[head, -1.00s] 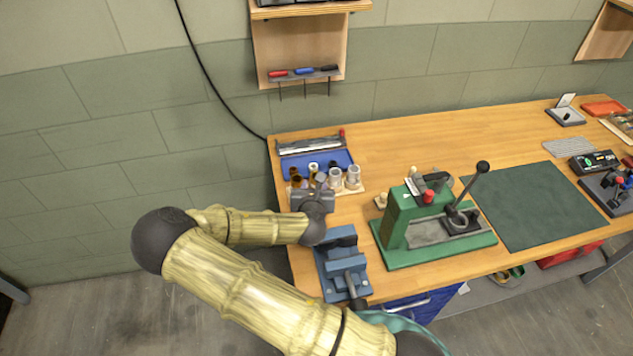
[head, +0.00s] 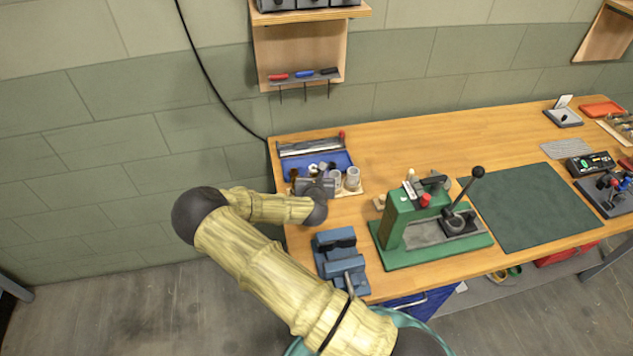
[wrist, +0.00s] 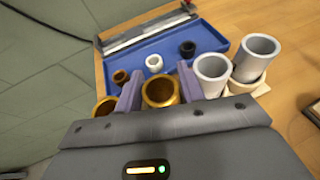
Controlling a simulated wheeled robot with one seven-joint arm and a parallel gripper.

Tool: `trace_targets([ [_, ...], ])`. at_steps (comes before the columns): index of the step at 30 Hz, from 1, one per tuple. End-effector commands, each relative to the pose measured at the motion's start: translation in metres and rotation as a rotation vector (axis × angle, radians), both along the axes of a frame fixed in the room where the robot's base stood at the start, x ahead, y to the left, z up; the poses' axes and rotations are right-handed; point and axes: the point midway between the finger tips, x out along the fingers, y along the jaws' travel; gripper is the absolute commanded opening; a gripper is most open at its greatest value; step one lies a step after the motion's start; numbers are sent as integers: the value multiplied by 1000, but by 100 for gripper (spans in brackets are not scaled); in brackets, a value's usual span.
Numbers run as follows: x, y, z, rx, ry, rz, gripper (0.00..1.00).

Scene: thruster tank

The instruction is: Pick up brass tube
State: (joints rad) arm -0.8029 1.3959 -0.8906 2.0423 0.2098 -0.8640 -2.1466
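The brass tube (wrist: 161,91) stands upright with its open top facing up. It shows in the wrist view between the two fingers of my gripper (wrist: 160,84). The fingers are spread, one on each side of the tube, with little visible gap at its rim. Whether they touch it is hard to tell. The tube's lower part is hidden behind my gripper body. A second brass tube (wrist: 105,106) stands just outside the left finger. In the head view, my gripper (head: 318,180) is over the tube holder at the back left of the bench and hides the brass tubes.
Two grey tubes (wrist: 212,72) (wrist: 256,55) stand close to the right finger. A blue tray (wrist: 205,38) with small rings lies behind. A blue vise (head: 340,262) and a green press (head: 425,225) stand nearer the front. A dark green mat (head: 530,205) lies clear.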

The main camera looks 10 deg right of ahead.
Motion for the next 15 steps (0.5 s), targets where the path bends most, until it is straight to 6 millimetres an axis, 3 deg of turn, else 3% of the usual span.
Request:
trace_targets([
  [4, 9, -2, -4, 1, 1, 1, 39],
  [15, 9, -2, -5, 1, 1, 1, 39],
])
